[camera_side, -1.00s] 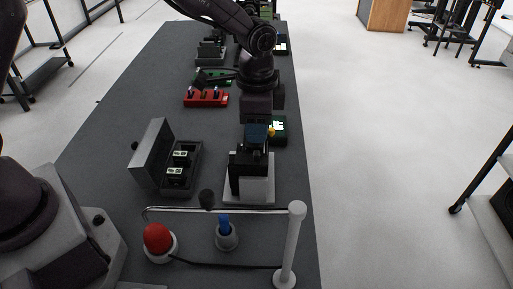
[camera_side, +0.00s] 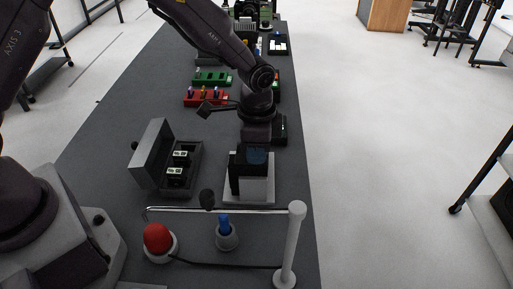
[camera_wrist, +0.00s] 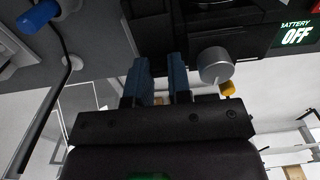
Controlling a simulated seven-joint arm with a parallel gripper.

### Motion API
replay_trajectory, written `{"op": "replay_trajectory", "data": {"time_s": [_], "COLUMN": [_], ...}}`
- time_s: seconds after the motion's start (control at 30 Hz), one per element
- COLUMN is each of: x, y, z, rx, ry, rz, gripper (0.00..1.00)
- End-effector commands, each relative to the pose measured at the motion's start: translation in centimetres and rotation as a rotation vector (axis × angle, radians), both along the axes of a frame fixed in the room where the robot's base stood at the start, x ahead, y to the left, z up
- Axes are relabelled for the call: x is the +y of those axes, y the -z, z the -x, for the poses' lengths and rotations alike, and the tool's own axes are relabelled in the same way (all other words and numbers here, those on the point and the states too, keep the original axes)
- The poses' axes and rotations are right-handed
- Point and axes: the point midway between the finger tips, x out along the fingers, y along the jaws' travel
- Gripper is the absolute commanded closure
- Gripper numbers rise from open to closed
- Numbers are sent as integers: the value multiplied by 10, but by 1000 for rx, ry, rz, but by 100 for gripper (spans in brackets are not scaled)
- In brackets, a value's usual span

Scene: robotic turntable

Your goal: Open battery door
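A black device (camera_side: 234,172) stands on a light grey base (camera_side: 262,190) near the table's right edge. In the wrist view its dark body (camera_wrist: 150,22) lies just beyond my fingertips. My gripper (camera_side: 256,156) is close against the device's top in the side view. Its two blue fingers (camera_wrist: 160,68) are apart with a narrow gap in the wrist view. I cannot tell whether the tips touch the device. A silver knob (camera_wrist: 214,64) and a yellow part (camera_wrist: 228,88) are right of the fingers. A lit display (camera_wrist: 297,36) reads BATTERY OFF. No battery door can be made out clearly.
An open dark grey box (camera_side: 153,150) with labelled items stands left of the device. A thin metal rail with a white post (camera_side: 290,245), a red dome (camera_side: 157,238) and a blue plug (camera_side: 224,226) are in front. A red tray (camera_side: 206,97) lies behind.

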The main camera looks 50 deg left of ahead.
Motion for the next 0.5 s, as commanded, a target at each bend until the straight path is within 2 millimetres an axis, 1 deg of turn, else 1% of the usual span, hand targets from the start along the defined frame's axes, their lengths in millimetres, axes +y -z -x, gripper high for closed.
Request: {"op": "replay_trajectory", "data": {"time_s": [0.27,0.5], "x": [2,6], "y": [-3,-9], "z": [1,5], "rx": [-35,-136], "ry": [-3,-7], "rz": [37,137], "gripper": [100,100]}}
